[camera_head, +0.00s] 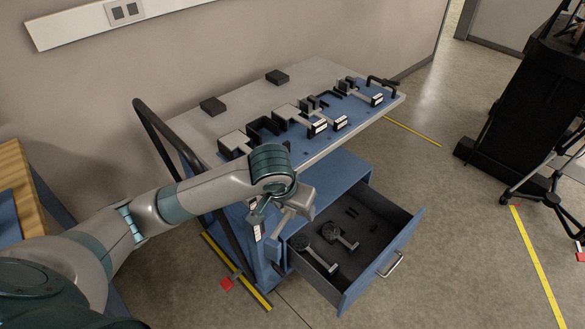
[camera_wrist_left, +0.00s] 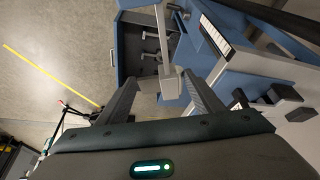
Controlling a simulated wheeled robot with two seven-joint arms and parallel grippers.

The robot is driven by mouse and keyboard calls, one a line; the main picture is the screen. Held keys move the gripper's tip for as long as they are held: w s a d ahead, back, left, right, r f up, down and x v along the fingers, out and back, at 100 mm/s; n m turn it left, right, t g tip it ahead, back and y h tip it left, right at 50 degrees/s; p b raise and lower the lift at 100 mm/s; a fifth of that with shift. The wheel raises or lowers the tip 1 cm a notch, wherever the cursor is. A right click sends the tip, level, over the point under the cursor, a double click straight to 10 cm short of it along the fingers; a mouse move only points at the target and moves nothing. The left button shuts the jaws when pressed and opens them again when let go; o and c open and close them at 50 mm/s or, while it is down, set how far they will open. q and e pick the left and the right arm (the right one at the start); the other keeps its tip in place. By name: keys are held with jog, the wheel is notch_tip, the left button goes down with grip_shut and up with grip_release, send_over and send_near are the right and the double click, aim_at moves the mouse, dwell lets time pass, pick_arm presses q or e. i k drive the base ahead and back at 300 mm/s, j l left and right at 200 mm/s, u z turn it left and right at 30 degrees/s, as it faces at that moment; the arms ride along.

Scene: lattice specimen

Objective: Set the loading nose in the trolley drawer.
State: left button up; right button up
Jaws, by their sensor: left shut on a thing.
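My left gripper (camera_head: 296,205) is over the near left part of the open trolley drawer (camera_head: 375,274). It is shut on a pale grey piece with a long bar and a block, which I take to be the loading nose (camera_wrist_left: 161,35). In the left wrist view, the block lies between the fingertips of the gripper (camera_wrist_left: 164,82) and the bar points toward the drawer (camera_wrist_left: 130,48). In the head view the arm partly hides the piece. The piece appears above the drawer floor; its exact height is unclear. My right gripper is not in view.
The drawer holds parts with round dark heads and grey stems (camera_head: 332,231), and small black pieces (camera_head: 352,212). Its right side has free floor. The trolley top (camera_head: 325,75) carries grey and black fixtures on a blue mat (camera_head: 352,112). A black handrail (camera_head: 150,125) stands at left.

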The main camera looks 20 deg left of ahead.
aim_at(367, 233)
jog(key=i+l+u, duration=0.3)
jog(key=i+l, duration=0.15)
jog(key=l, duration=0.2)
jog(key=i+l+u, duration=0.15)
jog(key=l, duration=0.2)
jog(key=i+l+u, duration=0.15)
jog(key=l, duration=0.25)
jog(key=i+l+u, duration=0.15)
jog(key=l, duration=0.25)
jog(key=i+l+u, duration=0.15)
jog(key=l, duration=0.3)
jog(key=i+l+u, duration=0.15)
jog(key=l, duration=0.25)
